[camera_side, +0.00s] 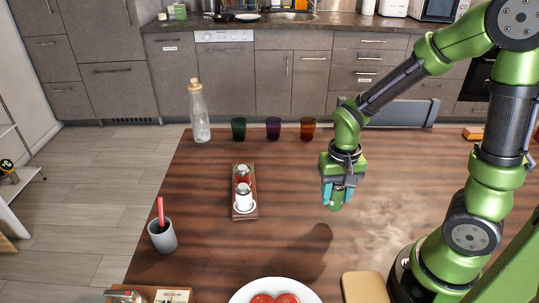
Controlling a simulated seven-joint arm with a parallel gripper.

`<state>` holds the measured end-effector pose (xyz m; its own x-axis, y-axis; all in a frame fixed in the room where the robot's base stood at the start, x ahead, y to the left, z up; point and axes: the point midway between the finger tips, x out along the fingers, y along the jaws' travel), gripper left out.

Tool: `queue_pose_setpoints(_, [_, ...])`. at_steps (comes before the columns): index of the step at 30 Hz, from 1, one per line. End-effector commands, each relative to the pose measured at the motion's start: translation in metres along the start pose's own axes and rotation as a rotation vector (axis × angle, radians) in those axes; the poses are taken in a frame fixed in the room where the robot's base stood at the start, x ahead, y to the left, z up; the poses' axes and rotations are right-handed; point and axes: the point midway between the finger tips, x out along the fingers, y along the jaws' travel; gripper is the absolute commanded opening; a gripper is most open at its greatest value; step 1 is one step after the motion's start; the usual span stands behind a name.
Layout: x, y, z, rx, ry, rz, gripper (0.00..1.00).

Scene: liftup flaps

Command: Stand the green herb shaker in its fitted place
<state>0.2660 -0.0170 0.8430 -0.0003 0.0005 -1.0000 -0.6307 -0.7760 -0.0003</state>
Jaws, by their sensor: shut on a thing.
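My gripper (338,192) points down above the table, right of the wooden rack, with its teal fingers shut on the green herb shaker (335,206). Only the lower part of the green shaker shows below the fingers; it looks about upright and clear of the table. The narrow wooden rack (245,216) stands on the table left of my gripper. It holds a red shaker (242,175) toward its back and a white shaker (244,200) with a metal cap toward its front. The rack's places are too small to make out clearly.
A corked bottle (199,115) and green, purple and amber glasses (273,128) stand along the back edge. A grey cup (162,237) with a red item is at left. A tomato plate (275,290) and board (364,287) lie in front. The table between gripper and rack is clear.

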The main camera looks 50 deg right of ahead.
Motion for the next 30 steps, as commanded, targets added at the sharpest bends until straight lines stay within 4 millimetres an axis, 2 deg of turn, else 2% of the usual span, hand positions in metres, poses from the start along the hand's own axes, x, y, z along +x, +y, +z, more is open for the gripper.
queue_pose_setpoints(3, [-0.002,0.011,0.015,-0.001,0.003,-0.002,0.11])
queue_pose_setpoints(8, [0.002,0.020,0.028,-0.003,-0.001,0.001,0.11])
queue_pose_setpoints(11, [0.006,0.016,0.022,-0.004,0.000,0.001,0.11])
queue_pose_setpoints(14, [0.007,0.002,-0.001,-0.003,0.001,0.002,0.11])
queue_pose_setpoints(17, [0.006,-0.021,-0.032,0.002,0.001,0.001,0.11])
queue_pose_setpoints(24, [0.000,-0.081,-0.104,0.009,0.001,0.001,0.11])
queue_pose_setpoints(30, [-0.007,-0.130,-0.152,0.011,0.000,0.001,0.11])
